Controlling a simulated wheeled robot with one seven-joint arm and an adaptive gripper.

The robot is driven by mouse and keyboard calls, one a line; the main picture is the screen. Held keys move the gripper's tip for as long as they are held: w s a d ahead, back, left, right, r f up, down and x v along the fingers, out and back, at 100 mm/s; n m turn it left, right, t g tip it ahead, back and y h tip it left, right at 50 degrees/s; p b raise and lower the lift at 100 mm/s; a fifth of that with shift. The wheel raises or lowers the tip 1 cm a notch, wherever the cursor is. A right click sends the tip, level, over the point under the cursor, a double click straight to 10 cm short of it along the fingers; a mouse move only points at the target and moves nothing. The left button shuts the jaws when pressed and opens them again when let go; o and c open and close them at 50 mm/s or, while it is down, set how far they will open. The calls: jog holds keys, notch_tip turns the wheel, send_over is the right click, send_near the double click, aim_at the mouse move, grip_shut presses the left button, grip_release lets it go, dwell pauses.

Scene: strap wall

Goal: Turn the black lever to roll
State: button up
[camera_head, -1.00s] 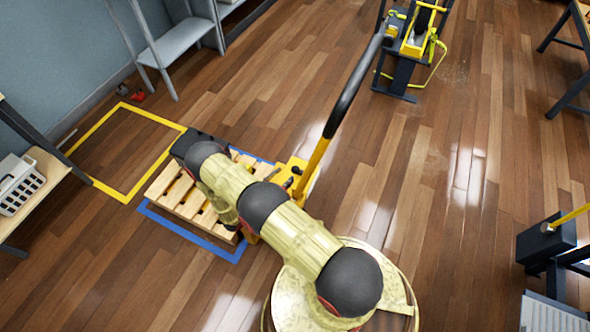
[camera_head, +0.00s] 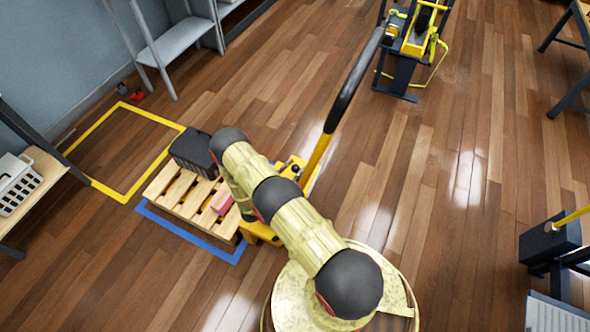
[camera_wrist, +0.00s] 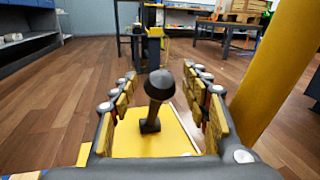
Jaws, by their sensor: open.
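In the wrist view a black lever (camera_wrist: 153,107) with a round knob stands on a yellow plate (camera_wrist: 160,140), leaning slightly to the right at its top. My open gripper (camera_wrist: 160,90) has one finger on each side of the lever, with gaps on both sides and no contact visible. In the head view the yellow machine body (camera_head: 291,170) with its long black-and-yellow handle (camera_head: 350,97) stands at the pallet. My arm hides part of it, and my fingers cannot be made out there.
A wooden pallet (camera_head: 183,193) carries a black box (camera_head: 192,150) and a pink block (camera_head: 222,203). In the wrist view the thick yellow handle shaft (camera_wrist: 276,65) rises close by my right finger. The floor to the right is open, with another machine (camera_head: 415,45) at the back.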

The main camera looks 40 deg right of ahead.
jog(key=c, duration=1.1)
grip_shut()
